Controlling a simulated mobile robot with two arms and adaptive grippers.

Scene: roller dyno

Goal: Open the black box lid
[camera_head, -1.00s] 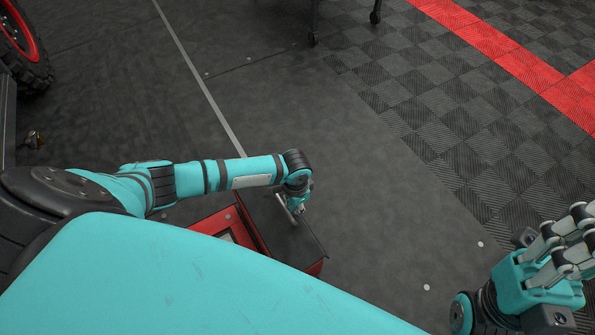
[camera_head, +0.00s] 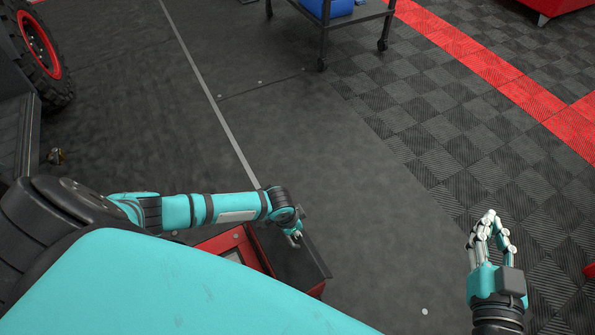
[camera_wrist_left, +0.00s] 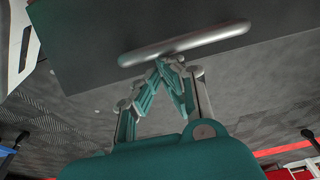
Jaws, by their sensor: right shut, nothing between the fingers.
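The box (camera_head: 285,252) stands low in front of me in the head view, with a dark flat lid and red sides. My own body hides part of it. In the left wrist view the dark lid (camera_wrist_left: 95,45) fills the top and carries a rounded metal handle (camera_wrist_left: 190,42). My left gripper (camera_wrist_left: 168,62) has its fingers drawn together at the handle's lower edge. I cannot tell whether the tips touch the bar. My left gripper also shows small over the lid in the head view (camera_head: 294,236). My right gripper (camera_head: 488,218) is shut and empty, away to the right.
A wheeled cart (camera_head: 330,25) with a blue item stands at the top. A vehicle wheel (camera_head: 40,50) with a red rim is at the upper left. The dark floor (camera_head: 365,215) between the box and my right gripper is clear. Red tiles cross the upper right.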

